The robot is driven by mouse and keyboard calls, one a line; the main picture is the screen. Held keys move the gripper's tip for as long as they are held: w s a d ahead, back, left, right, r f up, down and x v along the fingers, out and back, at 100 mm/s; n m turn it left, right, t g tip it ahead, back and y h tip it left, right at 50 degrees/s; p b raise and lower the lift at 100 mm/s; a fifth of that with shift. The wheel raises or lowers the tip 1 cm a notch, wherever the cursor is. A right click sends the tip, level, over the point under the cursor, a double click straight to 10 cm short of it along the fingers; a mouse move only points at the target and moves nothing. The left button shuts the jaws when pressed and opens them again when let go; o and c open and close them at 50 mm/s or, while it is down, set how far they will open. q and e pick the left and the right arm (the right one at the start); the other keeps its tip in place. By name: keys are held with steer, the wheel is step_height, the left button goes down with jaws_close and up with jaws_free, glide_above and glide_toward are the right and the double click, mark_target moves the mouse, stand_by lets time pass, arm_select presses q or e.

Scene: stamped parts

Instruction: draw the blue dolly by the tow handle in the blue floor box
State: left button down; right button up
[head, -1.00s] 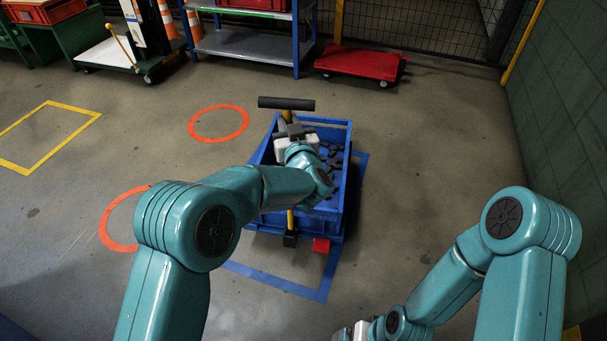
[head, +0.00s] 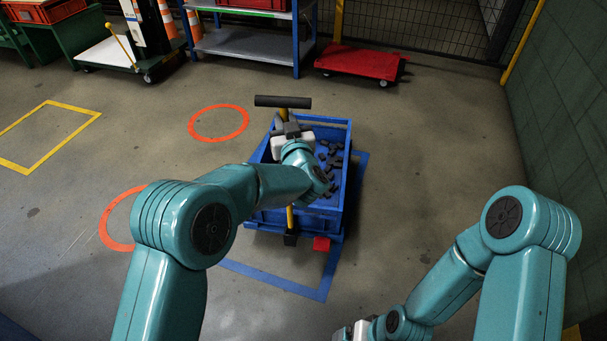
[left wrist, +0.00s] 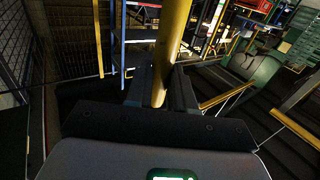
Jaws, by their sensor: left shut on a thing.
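The blue dolly (head: 268,225) carries a blue crate with several small dark parts (head: 330,160) in it. The tow handle has a yellow post and a dark crossbar (head: 283,102), standing up at the dolly's near side. My left gripper (head: 291,133) is shut on the yellow post below the crossbar; the post (left wrist: 172,50) also runs between the fingers in the left wrist view. The blue floor box (head: 275,280) is an outline on the floor; the dolly covers its far part, and its near edge is bare. My right gripper (head: 350,331) is cut off at the bottom edge.
Orange rings (head: 218,123) and a yellow floor outline (head: 45,165) lie to the left. A red dolly (head: 358,62) and a shelf rack (head: 245,45) stand at the back. A wall (head: 565,110) is on the right. Floor between dolly and wall is clear.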

arm_select(q)
steer(key=c, duration=0.9)
jaws_free()
steer(key=p+v, duration=0.3)
steer(key=v, duration=1.3)
steer(key=shift+s, duration=0.2)
